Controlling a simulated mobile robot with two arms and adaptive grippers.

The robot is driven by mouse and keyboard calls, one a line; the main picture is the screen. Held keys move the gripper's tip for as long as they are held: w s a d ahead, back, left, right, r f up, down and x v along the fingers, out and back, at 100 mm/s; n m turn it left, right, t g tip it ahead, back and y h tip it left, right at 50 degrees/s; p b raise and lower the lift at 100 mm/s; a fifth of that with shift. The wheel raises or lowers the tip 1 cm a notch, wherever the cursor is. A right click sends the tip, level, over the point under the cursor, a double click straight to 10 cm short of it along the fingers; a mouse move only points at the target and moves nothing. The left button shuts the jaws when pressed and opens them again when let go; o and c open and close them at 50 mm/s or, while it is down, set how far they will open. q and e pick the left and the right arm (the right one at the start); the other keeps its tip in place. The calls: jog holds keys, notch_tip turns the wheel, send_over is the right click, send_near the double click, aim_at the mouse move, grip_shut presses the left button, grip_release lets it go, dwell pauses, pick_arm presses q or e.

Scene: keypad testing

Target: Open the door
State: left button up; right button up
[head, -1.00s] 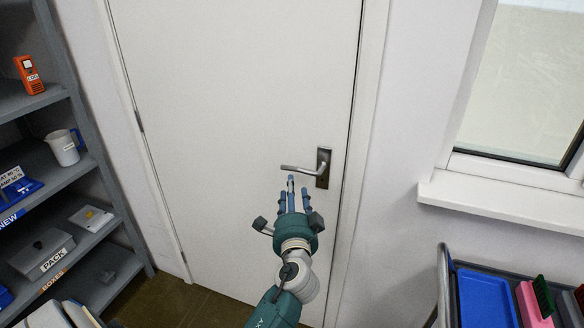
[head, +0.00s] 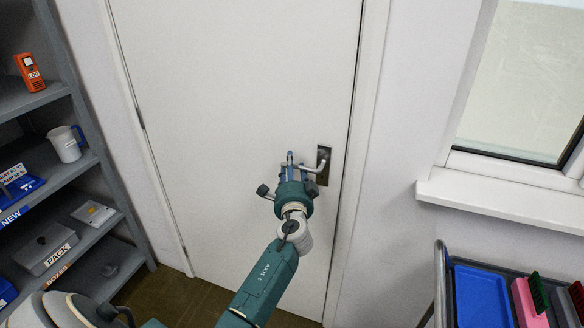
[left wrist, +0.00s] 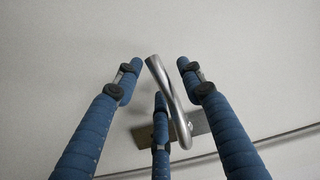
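The white door (head: 220,90) is shut in its frame. Its silver lever handle (head: 321,165) sits on a dark plate at the door's right side; the lever's left part is hidden behind my left gripper (head: 291,168). In the left wrist view the curved lever (left wrist: 168,95) lies between the spread blue fingers of the left gripper (left wrist: 159,82). Two fingers are on either side of it and one is below, close to the lever; contact cannot be told. The left gripper is open. My right gripper is not in view.
A grey shelf unit (head: 82,110) with a jug (head: 66,146), an orange device (head: 30,72) and boxes stands left of the door. A window sill (head: 500,202) juts out at right. A cart with a blue tray (head: 482,298) stands below it.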

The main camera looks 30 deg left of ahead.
aim_at(299, 175)
pick_arm(q)
grip_shut()
jog(key=shift+f, duration=0.1)
jog(key=shift+w+d+f+n+g+h+p, duration=0.1)
jog(key=shift+d+f+n+g+h, duration=0.25)
jog(key=shift+f+n, duration=0.6)
jog(key=shift+d+f+n+g+h+p, duration=0.1)
jog(key=shift+d+f+n+g+h, duration=0.25)
jog(key=shift+f+n, duration=0.6)
jog(key=shift+w+d+f+n+g+h+p, duration=0.15)
jog(key=shift+d+f+n+h, duration=0.3)
jog(key=shift+n, duration=0.85)
jog(key=shift+s+a+f, duration=0.1)
